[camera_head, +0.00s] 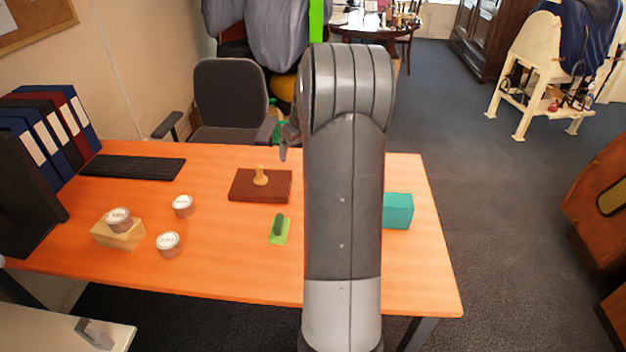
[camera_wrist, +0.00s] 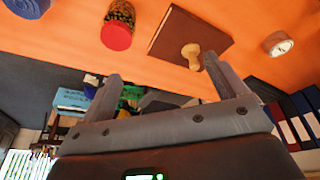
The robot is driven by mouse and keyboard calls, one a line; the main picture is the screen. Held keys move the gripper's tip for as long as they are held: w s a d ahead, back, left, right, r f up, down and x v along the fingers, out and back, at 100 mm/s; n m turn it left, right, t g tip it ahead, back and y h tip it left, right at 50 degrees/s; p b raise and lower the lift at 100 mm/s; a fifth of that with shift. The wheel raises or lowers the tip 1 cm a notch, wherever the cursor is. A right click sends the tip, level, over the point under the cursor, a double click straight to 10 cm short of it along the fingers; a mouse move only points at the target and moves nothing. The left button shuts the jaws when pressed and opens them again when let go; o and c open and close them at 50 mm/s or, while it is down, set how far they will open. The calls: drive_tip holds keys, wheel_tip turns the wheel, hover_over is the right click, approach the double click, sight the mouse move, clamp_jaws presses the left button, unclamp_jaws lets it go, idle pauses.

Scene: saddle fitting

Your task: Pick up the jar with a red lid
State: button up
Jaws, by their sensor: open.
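The jar with a red lid (camera_wrist: 118,27) shows in the wrist view at the upper left, on the orange table. Its glass body holds small dark and yellowish pieces, and its red lid faces my camera. In the head view I do not see it; my arm covers part of the table there. My gripper (camera_wrist: 163,86) shows in the wrist view with its two fingers wide apart and nothing between them. The jar is apart from the fingers, above the left finger in the picture. In the head view only a bit of my gripper shows, left of my arm.
A brown book (camera_head: 246,190) with a wooden knobbed piece (camera_head: 261,175) on it lies near the jar. A green object (camera_head: 279,230), a teal box (camera_head: 398,211) and several small tubs (camera_head: 169,244) are on the table (camera_head: 220,275). An office chair (camera_head: 232,95) stands behind.

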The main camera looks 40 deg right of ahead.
drive_tip(key=d+f, duration=0.2)
drive_tip(key=d, duration=0.1)
drive_tip(key=d+f, duration=0.5)
drive_tip(key=shift+d+f, duration=0.1)
drive_tip(key=shift+d, duration=0.2)
drive_tip(key=x, duration=1)
drive_tip(key=shift+w+d+f, duration=0.1)
drive_tip(key=shift+f, duration=0.15)
drive_tip(key=shift+c, duration=0.5)
drive_tip(key=c, duration=1.3)
